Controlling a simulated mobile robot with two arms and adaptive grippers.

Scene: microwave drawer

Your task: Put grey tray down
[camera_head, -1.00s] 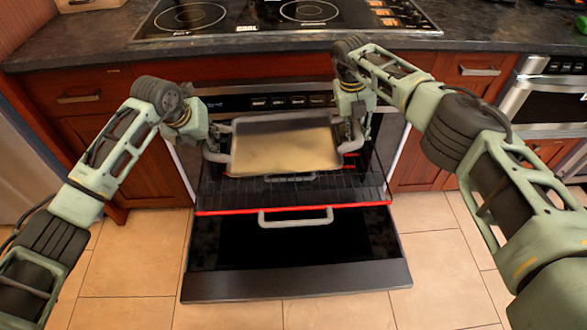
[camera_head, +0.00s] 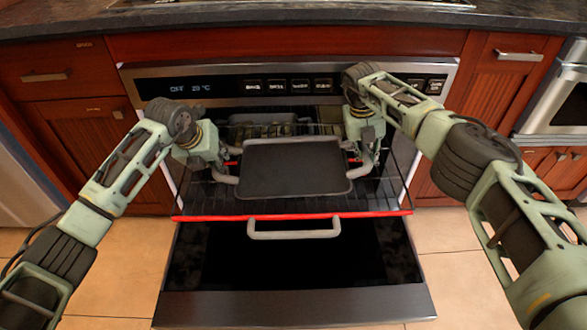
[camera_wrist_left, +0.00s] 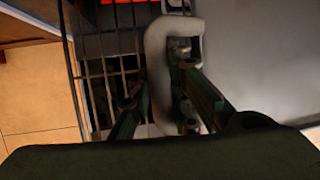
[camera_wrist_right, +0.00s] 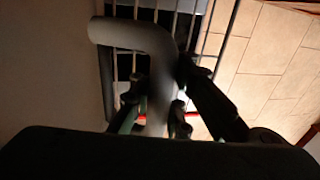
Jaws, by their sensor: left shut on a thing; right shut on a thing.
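The grey tray (camera_head: 290,168) is flat and dark, with a pale curved handle on each side. It is over the pulled-out oven rack (camera_head: 200,199), level or nearly so; I cannot tell whether it touches the wires. My left gripper (camera_head: 219,168) is shut on the tray's left handle, which shows in the left wrist view (camera_wrist_left: 158,50). My right gripper (camera_head: 365,160) is shut on the right handle, which shows in the right wrist view (camera_wrist_right: 140,36). The tray's surface looks empty. Its underside is hidden.
The oven door (camera_head: 290,306) is folded down in front, with a light handle (camera_head: 293,230). The rack has a red front edge. The control panel (camera_head: 290,86) and dark counter (camera_head: 300,12) are above. Red wooden cabinets (camera_head: 80,135) stand on both sides.

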